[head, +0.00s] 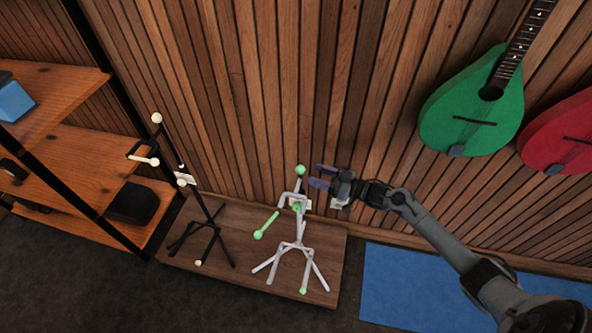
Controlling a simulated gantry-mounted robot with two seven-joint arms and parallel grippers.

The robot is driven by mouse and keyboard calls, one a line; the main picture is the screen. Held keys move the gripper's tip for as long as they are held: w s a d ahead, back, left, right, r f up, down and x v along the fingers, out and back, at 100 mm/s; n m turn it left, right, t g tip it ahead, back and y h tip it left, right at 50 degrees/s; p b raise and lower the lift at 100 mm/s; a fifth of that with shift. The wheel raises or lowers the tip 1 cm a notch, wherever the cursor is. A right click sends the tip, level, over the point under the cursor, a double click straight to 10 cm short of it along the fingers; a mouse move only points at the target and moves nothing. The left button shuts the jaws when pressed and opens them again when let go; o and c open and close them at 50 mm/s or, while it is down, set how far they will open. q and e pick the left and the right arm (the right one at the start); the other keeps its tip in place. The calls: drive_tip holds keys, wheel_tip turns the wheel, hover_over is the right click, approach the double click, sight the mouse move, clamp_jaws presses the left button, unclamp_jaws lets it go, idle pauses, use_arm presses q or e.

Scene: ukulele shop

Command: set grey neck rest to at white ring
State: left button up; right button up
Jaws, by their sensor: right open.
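A grey stand (301,222) with green ends stands on a low wooden platform, with splayed legs. Its upper part, which looks like the neck rest (289,197), has a grey bar near the top beneath a green ball (300,170). A green bar (266,225) sticks out at its left. I cannot make out a white ring on the post at this size. My right gripper (316,176) is open, its bluish fingers pointing left, just right of the stand's top. It looks empty; whether it touches the stand I cannot tell. My left gripper is out of view.
A black stand (208,216) with pale ends stands to the left on the same platform (240,265). Wooden shelves (75,165) are at far left. A green ukulele (470,110) and a red one (565,135) hang on the slatted wall. A blue mat (400,285) lies at right.

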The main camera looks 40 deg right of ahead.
drive_tip(key=b+x, duration=0.2)
drive_tip(key=x, duration=0.6)
drive_tip(key=shift+w+a+b, duration=0.2)
drive_tip(key=shift+b, duration=0.1)
drive_tip(key=shift+c, duration=0.2)
clamp_jaws()
